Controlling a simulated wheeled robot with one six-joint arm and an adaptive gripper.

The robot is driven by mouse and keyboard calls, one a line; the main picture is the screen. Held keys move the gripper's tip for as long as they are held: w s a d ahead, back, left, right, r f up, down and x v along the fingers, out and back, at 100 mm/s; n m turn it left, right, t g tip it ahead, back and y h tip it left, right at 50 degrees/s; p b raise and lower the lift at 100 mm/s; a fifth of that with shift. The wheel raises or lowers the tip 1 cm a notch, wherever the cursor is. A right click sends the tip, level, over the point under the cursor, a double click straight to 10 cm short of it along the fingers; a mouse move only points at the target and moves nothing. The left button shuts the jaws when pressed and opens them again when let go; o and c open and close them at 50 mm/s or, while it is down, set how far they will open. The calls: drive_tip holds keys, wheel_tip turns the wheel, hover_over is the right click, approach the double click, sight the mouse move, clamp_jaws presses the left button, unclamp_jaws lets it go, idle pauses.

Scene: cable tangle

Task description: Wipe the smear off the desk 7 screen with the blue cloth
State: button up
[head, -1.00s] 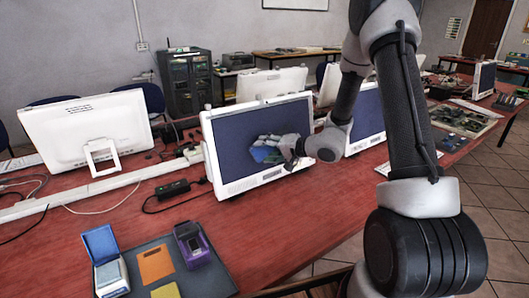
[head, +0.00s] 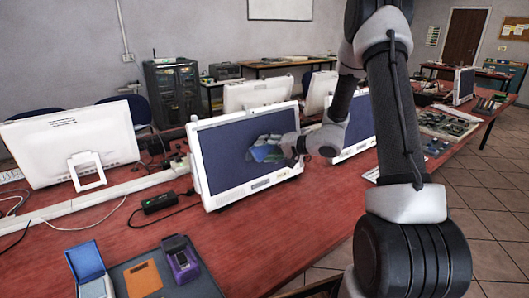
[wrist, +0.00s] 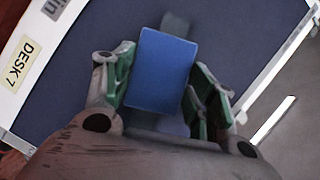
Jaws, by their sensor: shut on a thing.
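The desk 7 screen (head: 222,160) is a dark panel in a white frame on the red bench. Its frame carries a "DESK 7" label (wrist: 26,60) in the wrist view. My gripper (head: 266,150) is in front of the panel, right of its middle. It is shut on the blue cloth (wrist: 163,70), a flat blue rectangle between the green-lined fingers. A small grey patch (wrist: 176,21), which looks like the smear, shows on the panel just beyond the cloth's far edge. The cloth hides part of the panel, and I cannot tell whether it touches the glass.
A white monitor (head: 65,139) seen from behind stands to the left. Another screen (head: 359,128) stands close on the right, behind my arm. A black adapter (head: 159,201) with cables lies in front of the desk 7 screen. A dark mat (head: 195,287) with small items lies at front left.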

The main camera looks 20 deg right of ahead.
drive_tip(key=shift+w+d+r, duration=1.65)
drive_tip(key=shift+w+d, duration=0.2)
drive_tip(key=shift+d, duration=2.45)
drive_tip(key=shift+s+a+f, duration=1)
drive_tip(key=shift+s+a, duration=0.05)
drive_tip(key=shift+a, duration=1.5)
drive_tip(key=shift+s+a+f, duration=0.95)
drive_tip(key=shift+s+a, duration=0.15)
drive_tip(key=shift+a, duration=1.5)
drive_tip(key=shift+s+a+f, duration=1)
drive_tip(key=shift+s+a, duration=0.05)
drive_tip(key=shift+a, duration=1.5)
drive_tip(key=shift+s+d+r, duration=0.2)
drive_tip(key=shift+s+d, duration=0.1)
drive_tip(key=shift+s, duration=0.6)
drive_tip(key=shift+s+d+r, duration=0.25)
drive_tip(key=shift+s+d, duration=0.1)
drive_tip(key=shift+s, duration=0.6)
drive_tip(key=shift+s+d+r, duration=0.2)
drive_tip(key=shift+s+d, duration=0.1)
drive_tip(key=shift+s, duration=0.6)
drive_tip(key=shift+s, duration=0.15)
drive_tip(key=shift+s+d+r, duration=0.15)
drive_tip(key=shift+s+d, duration=0.05)
drive_tip(key=shift+s, duration=0.45)
drive_tip(key=shift+s+d+r, duration=0.15)
drive_tip(key=shift+s+d, duration=0.05)
drive_tip(key=shift+s, duration=0.4)
drive_tip(key=shift+w, duration=0.1)
